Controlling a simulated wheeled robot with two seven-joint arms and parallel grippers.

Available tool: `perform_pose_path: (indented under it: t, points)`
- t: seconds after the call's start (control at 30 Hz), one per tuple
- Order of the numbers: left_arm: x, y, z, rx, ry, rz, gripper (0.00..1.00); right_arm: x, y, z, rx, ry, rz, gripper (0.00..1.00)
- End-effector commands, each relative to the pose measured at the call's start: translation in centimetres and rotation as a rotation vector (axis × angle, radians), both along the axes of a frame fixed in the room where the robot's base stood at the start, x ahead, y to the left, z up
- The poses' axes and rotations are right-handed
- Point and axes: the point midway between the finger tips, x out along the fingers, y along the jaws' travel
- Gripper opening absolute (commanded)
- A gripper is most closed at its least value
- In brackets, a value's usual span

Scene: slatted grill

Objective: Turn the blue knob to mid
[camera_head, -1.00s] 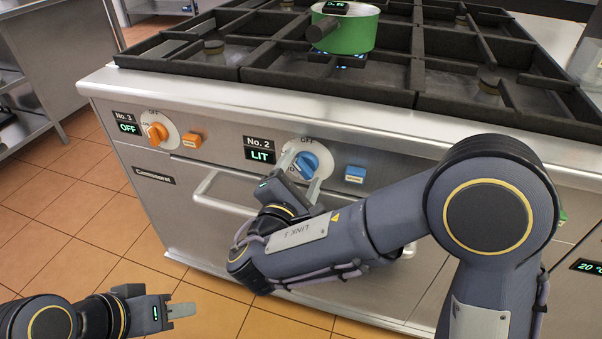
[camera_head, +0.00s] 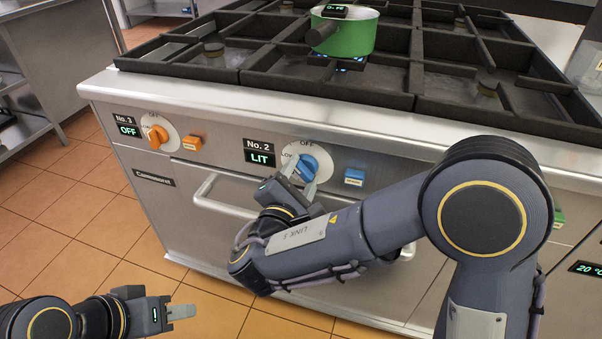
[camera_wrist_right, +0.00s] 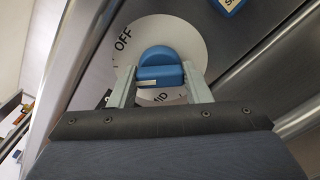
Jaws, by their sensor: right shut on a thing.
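My right gripper (camera_head: 298,178) is at the knob, with a finger on either side. In the right wrist view the knob (camera_wrist_right: 160,72) is between the two fingers (camera_wrist_right: 160,84), which are shut on its lower part. OFF and part of MID show on the dial plate (camera_wrist_right: 195,45); other marks are hidden by the gripper. My left gripper (camera_head: 172,313) is at the lower left, away from the stove and empty; its opening is unclear.
A green pot (camera_head: 345,33) stands on the black grates over a blue flame. A blue button (camera_head: 354,177) is right of the blue knob. An oven handle (camera_head: 225,200) runs below.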

Motion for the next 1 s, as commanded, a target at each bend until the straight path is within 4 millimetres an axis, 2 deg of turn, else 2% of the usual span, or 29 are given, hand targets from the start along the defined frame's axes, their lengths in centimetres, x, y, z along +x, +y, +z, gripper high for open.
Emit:
perform_pose_path:
  t: [0.47,1.0]
  points:
    - [0.0,0.0,3.6,0.000,0.000,0.000,0.36,-0.1,0.1,0.3,-0.368,0.122,0.002,0.21]
    - [0.0,0.0,9.1,0.000,0.000,0.000,0.36,-0.1,0.1,0.4,-0.857,0.282,0.004,0.21]
